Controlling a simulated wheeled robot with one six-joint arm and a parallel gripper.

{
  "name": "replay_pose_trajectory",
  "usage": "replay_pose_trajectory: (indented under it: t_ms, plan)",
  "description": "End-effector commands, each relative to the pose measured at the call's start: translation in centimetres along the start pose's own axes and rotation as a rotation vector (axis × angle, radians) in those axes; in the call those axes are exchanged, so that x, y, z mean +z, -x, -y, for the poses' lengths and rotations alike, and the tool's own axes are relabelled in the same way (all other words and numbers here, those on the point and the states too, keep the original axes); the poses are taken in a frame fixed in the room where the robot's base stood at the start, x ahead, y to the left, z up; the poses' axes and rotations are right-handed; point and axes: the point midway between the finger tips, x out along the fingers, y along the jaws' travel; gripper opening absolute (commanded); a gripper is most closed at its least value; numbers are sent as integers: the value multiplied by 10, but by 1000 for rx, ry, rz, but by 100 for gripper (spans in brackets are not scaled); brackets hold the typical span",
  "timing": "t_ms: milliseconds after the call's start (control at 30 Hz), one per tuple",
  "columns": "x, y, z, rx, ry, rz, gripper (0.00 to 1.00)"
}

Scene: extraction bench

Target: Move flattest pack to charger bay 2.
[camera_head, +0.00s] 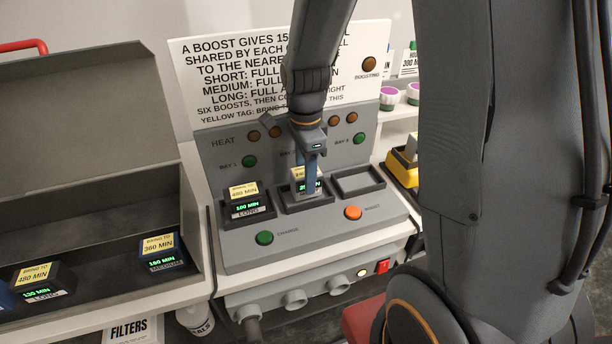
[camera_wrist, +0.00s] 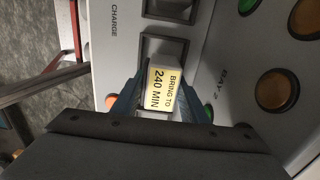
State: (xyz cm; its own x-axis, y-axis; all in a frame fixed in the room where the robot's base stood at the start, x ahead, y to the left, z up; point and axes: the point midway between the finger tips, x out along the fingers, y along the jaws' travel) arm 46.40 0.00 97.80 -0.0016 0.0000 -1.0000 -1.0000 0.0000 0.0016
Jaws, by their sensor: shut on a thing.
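My gripper (camera_head: 309,184) points down over the middle bay of the charger and is shut on a pack (camera_head: 298,173) with a yellow "bring to 240 min" tag. Its green display is partly hidden by a finger. In the wrist view the blue fingers of my gripper (camera_wrist: 155,108) flank the tagged pack (camera_wrist: 162,88). The pack is at the middle bay (camera_head: 290,207), labelled bay 2 in the wrist view; I cannot tell if it is fully seated. A long pack (camera_head: 246,201) tagged 480 min sits in the left bay. The right bay (camera_head: 358,182) is empty.
An open case (camera_head: 90,200) at left holds several packs, among them a medium one (camera_head: 160,252) and a long one (camera_head: 42,285). The charger has a green charge button (camera_head: 264,238) and an orange boost button (camera_head: 352,212). A sign (camera_head: 240,75) stands behind.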

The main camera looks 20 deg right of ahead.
Motion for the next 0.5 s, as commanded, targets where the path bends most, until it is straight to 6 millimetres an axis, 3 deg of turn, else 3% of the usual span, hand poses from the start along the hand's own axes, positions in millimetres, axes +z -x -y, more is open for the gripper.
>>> replay_pose_trajectory:
  t_ms: [500]
  plan:
    - [0, -12, 0, 0, 0, 0, 2]
